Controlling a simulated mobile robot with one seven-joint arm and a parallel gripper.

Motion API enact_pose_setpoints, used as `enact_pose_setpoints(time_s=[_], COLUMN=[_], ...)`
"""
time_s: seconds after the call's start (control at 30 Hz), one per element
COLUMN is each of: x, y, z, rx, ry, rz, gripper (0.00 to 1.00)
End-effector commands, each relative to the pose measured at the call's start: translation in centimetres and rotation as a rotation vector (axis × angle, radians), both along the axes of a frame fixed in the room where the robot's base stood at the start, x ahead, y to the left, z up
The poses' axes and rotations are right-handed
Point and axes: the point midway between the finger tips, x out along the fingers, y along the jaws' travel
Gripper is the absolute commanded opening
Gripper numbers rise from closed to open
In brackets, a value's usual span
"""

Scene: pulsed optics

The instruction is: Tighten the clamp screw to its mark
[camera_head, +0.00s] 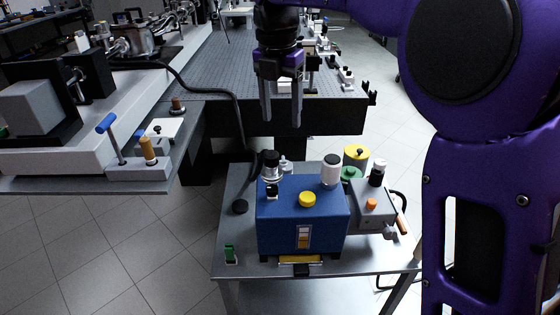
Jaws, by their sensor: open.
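My gripper (282,120) hangs fingers down at upper centre, its two grey fingers apart and nothing between them. Behind it is the dark perforated optical table. I cannot tell for certain which part is the clamp screw, and its mark is too small to make out. On the grey fixture at left stand a blue-topped T-handle (106,123) and a brown knob (148,151). A black-topped metal knob (270,164) stands on the blue box (275,228), below and slightly left of my gripper in the picture. My gripper appears apart from all of these.
The blue box also bears a yellow button (307,199) and a white-bodied cylinder (331,170). It stands on a metal cart (236,262) beside a grey unit (374,212) with an orange button. A black cable (222,92) hangs behind. Tiled floor (100,260) is clear at lower left.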

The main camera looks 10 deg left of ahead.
Motion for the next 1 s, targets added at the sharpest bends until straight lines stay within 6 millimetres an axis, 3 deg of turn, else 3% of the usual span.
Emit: enact_pose_setpoints(time_s=[0.13,0.37,1.0], x=[-1.2,-1.5,-1.5], y=[1.3,1.5,1.5], z=[-0.4,-2.7,-15.8], rx=[0.028,0.031,0.030], ry=[0.068,0.079,0.076], rz=[0.080,0.094,0.092], gripper=[0.66,0.66,0.66])
